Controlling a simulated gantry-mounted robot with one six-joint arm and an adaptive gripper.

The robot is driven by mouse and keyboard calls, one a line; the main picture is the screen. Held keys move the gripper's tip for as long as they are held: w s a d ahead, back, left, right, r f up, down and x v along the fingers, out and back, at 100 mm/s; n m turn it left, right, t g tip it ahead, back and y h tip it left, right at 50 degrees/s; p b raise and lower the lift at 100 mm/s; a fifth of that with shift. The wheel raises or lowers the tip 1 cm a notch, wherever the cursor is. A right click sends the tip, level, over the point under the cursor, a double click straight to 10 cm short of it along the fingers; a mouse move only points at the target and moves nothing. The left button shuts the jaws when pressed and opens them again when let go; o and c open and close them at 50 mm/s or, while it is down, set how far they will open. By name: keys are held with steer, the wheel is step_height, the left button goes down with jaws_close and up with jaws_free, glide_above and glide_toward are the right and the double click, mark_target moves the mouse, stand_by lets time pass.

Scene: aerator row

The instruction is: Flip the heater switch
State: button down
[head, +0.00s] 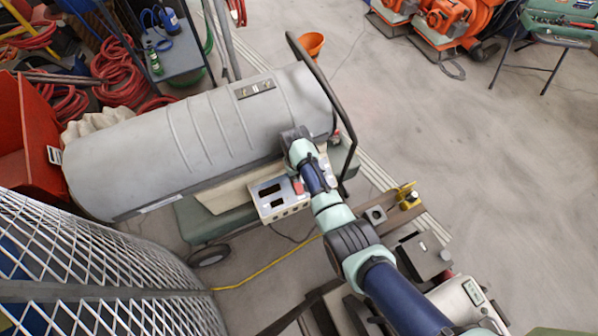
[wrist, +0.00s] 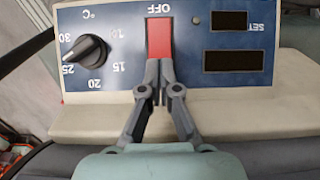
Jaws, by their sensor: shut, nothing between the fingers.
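The heater (head: 200,140) is a large grey cylinder on a wheeled base in the head view. Its control box (head: 278,198) sits low on the near side. In the wrist view the blue control panel (wrist: 192,70) appears upside down, with a red rocker switch (wrist: 160,40) below the word OFF. My gripper (wrist: 159,68) is shut and empty, with its fingertips over the lower end of the red switch in the picture. Whether they touch it I cannot tell. In the head view my arm hides the gripper's fingers; the red switch (head: 298,187) shows beside the arm.
A black temperature knob (wrist: 86,54) is left of the switch in the wrist view, and dark displays (wrist: 230,64) are right of it. A black handle bar (head: 322,85) rises at the heater's end. A wire mesh fence (head: 90,265) stands at lower left. Open floor lies right.

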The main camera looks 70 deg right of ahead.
steer(key=shift+f+b, duration=0.3)
steer(key=shift+f, duration=0.55)
steer(key=shift+r+p, duration=0.35)
steer(key=shift+p, duration=0.05)
step_height(320, 180, up, 7)
steer(key=p, duration=0.6)
steer(key=shift+f+p, duration=0.2)
steer(key=shift+p, duration=0.2)
steer(key=shift+f, duration=0.15)
